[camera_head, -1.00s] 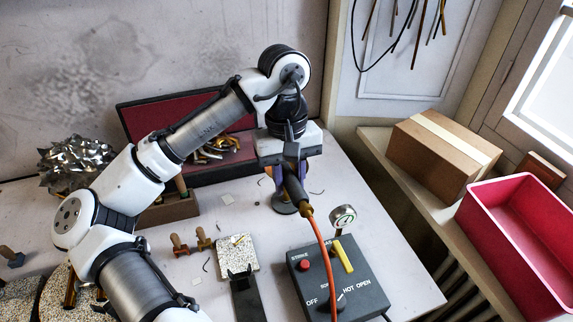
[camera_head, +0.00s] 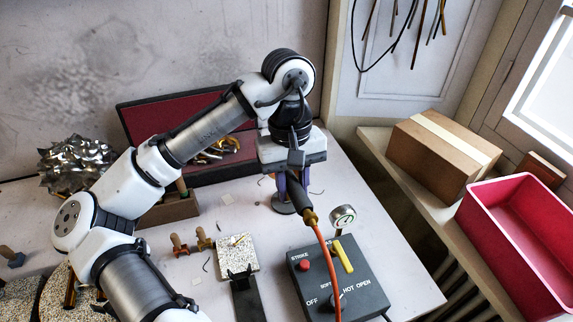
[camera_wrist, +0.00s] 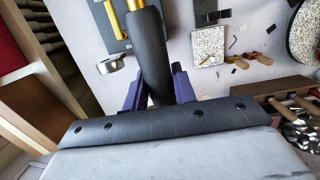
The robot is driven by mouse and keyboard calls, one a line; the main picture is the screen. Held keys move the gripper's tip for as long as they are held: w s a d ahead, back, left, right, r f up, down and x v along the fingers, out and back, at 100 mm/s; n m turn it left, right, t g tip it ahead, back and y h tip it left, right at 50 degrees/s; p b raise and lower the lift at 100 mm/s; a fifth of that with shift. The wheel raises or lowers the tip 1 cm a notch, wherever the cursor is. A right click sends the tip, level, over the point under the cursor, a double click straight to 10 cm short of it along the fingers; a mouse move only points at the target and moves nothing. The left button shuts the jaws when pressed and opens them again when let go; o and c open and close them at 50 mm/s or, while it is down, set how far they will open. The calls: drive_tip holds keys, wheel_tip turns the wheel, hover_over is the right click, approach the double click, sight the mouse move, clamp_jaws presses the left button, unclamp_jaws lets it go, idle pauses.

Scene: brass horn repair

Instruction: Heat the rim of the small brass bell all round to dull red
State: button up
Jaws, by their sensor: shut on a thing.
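My gripper (camera_head: 294,183) is shut on a black-handled torch (camera_head: 299,178), above the back right of the bench. In the wrist view its purple fingers (camera_wrist: 160,88) stand on either side of the black torch handle (camera_wrist: 153,52). An orange hose (camera_head: 323,255) runs from the torch's brass end down past the control box. Below the gripper stands a round dark base (camera_head: 283,208), mostly covered by the gripper and torch. I cannot make out the small brass bell or its rim; what lies behind the gripper is hidden. No flame or red glow shows.
A red-lined case (camera_head: 165,118) lies behind. A pink bin (camera_head: 520,245) and carton (camera_head: 440,148) are at right.

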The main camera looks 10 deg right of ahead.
sight(298, 190)
drive_tip(key=shift+s+d, duration=0.15)
drive_tip(key=shift+s, duration=0.6)
drive_tip(key=shift+s+d, duration=0.1)
drive_tip(key=shift+s, duration=0.65)
drive_tip(key=s+r, duration=0.1)
drive_tip(key=r, duration=0.2)
drive_tip(key=s+r, duration=0.2)
drive_tip(key=r, duration=0.1)
drive_tip(key=s+d+r, duration=0.1)
drive_tip(key=s+r, duration=0.1)
drive_tip(key=r, duration=0.1)
drive_tip(key=shift+w+f, duration=0.1)
drive_tip(key=shift+f, duration=0.05)
idle(0.4)
